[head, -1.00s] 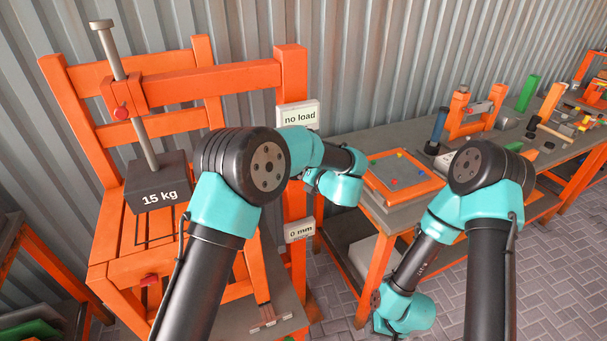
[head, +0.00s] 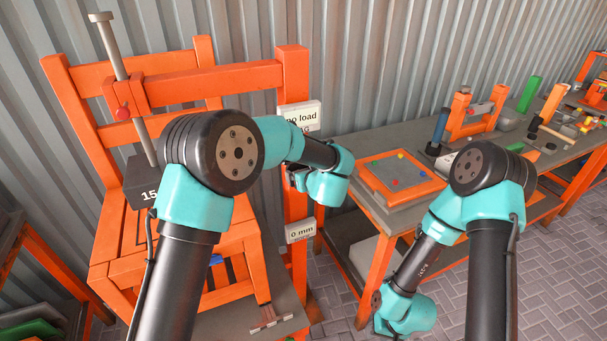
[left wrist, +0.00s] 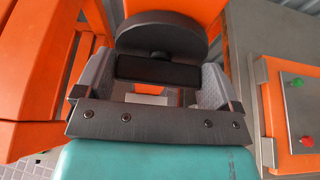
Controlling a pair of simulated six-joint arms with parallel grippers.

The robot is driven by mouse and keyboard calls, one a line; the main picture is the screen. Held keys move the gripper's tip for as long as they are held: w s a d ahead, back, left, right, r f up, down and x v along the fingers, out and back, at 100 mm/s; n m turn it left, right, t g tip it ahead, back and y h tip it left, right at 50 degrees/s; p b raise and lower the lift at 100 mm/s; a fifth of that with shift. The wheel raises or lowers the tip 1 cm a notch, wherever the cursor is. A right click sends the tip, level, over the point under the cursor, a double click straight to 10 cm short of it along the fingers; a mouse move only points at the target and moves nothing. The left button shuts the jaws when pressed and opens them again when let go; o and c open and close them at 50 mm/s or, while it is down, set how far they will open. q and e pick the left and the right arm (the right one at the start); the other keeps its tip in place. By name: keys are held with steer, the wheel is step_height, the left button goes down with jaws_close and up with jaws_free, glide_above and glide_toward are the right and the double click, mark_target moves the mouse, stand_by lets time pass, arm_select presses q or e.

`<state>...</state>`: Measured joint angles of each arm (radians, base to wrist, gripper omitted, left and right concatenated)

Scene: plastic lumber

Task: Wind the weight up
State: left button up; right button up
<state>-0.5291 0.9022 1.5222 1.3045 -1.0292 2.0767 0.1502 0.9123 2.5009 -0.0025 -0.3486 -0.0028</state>
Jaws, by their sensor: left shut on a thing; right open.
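The dark 15 kg weight (head: 137,180) hangs at the lower end of a grey rod (head: 112,48) on the orange frame (head: 215,83), partly hidden behind my left arm. My left gripper (left wrist: 152,88) is shut on a black bar-like handle (left wrist: 158,70) in front of a dark round disc (left wrist: 165,36) in the left wrist view. In the head view this grip is mostly hidden behind the left wrist. My right gripper (head: 385,331) is open, low in front of the workbench; its jaws barely show.
A "no load" sign (head: 300,116) and a "0 mm" sign (head: 300,232) are on the frame's post. A red knob (head: 123,113) sits by the rod. A workbench (head: 400,215) at right carries an orange-framed panel (head: 400,176) with coloured buttons. Bare paving shows below.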

arm_select(q)
steer(key=shift+w+a, duration=0.1)
steer(key=shift+a, duration=0.05)
stand_by(0.3)
steer(key=o, duration=0.7)
steer(key=shift+f, duration=0.1)
steer(key=shift+c, duration=0.2)
steer(key=v, duration=1.7)
steer(key=shift+s, duration=0.25)
